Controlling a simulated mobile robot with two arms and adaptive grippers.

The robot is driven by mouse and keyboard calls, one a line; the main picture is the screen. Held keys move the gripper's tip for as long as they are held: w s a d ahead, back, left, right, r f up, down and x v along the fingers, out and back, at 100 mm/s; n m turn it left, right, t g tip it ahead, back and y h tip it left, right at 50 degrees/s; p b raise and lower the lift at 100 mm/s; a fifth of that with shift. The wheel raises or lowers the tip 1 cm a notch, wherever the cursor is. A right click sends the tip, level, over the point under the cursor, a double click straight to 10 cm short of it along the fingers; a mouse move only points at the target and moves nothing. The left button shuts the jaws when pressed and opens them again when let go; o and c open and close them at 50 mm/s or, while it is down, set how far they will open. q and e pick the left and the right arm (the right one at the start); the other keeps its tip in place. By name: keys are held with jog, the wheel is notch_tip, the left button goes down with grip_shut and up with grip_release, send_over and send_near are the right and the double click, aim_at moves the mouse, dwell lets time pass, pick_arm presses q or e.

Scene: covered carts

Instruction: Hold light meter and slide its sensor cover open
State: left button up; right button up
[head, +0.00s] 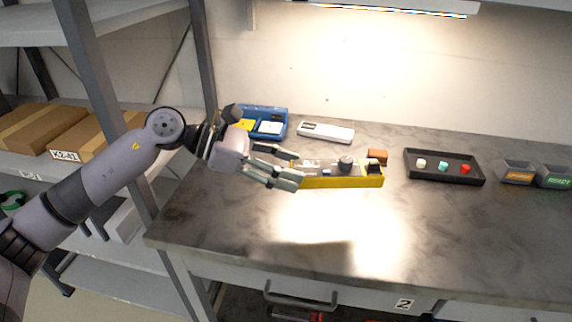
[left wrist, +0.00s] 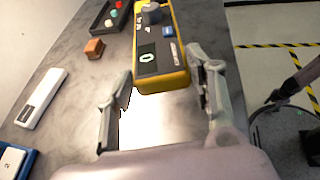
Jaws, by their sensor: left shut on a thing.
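A yellow meter (head: 345,181) with a grey dial lies on the dark marbled bench in the head view; I take it for the light meter. In the left wrist view the meter (left wrist: 162,78) shows a small display reading 0 and a dark face. My left gripper (head: 285,168) is at its left end in the head view.
A blue tray (head: 284,122), a white device (head: 326,132) and a small brown block (head: 377,156) lie behind the meter. A black tray (head: 444,180) with several coloured knobs and labelled bins (head: 518,173) stand right. A shelf rack (head: 104,110) is left. The front bench is clear.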

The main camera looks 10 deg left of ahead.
pick_arm(q)
jog(key=shift+d+f+b, duration=0.1)
jog(key=shift+f+b, duration=1.9)
jog(key=shift+f, duration=0.6)
jog(key=shift+f+b, duration=0.3)
